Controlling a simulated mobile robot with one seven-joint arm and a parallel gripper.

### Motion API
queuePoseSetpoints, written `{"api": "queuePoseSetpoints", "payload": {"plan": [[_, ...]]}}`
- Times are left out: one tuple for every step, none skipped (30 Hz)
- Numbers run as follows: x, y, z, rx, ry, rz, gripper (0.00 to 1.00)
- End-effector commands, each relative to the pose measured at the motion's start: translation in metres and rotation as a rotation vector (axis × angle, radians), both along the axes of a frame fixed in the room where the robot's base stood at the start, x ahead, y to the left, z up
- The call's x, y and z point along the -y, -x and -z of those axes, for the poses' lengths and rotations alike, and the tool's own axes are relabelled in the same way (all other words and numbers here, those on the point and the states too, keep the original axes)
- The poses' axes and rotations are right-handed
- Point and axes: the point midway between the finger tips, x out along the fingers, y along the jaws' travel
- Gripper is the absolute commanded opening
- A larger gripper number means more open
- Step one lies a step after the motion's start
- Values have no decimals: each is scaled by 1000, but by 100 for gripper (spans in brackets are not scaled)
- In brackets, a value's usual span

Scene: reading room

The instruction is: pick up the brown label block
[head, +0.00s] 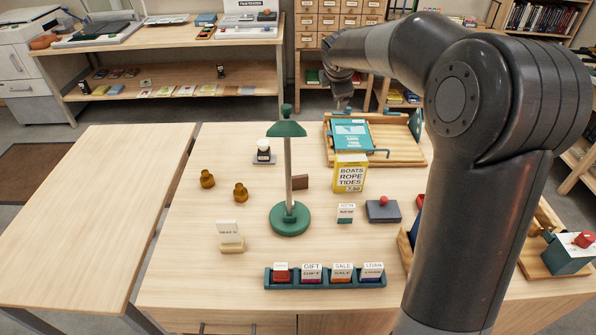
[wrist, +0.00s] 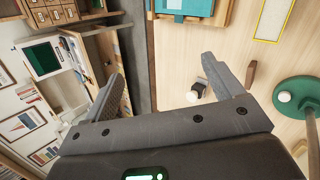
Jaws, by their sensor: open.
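A small plain brown block (head: 300,182) stands on the table just behind the green lamp's stem, left of the yellow book. The lamp partly hides it. A brown piece (wrist: 251,74) near the lamp in the wrist view looks like the same block. I cannot see any label on it. My gripper (head: 342,99) is high above the back of the table, well away from the block. In the wrist view its two fingers (wrist: 163,66) are spread wide with nothing between them.
The green lamp (head: 290,218) rises mid-table. The yellow book (head: 350,173) and a wooden tray (head: 413,158) with a teal book (head: 352,134) stand behind. A teal rack (head: 325,284) of labelled blocks is in front. Two amber pieces (head: 207,179) sit left. The left table (head: 85,200) is bare.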

Motion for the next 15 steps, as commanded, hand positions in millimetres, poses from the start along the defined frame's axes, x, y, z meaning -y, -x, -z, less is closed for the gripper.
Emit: {"api": "queuePoseSetpoints", "payload": {"plan": [[-8,1,39,-61,86,-121,85],[-14,3,58,-92,141,-201,85],[-22,6,83,-129,210,-311,85],[-28,10,101,-156,259,-394,85],[-33,14,117,-178,305,-476,85],[-41,21,138,-206,360,-584,85],[-47,26,152,-223,402,-665,85],[-53,32,166,-238,438,-745,85],[-61,40,182,-253,484,-846,85],[-66,45,192,-261,514,-918,85],[-71,51,202,-266,543,-986,85],[-77,57,213,-270,578,-1069,85],[-82,62,220,-271,600,-1124,85],[-86,66,226,-271,619,-1172,85],[-90,71,232,-269,641,-1227,85]]}}
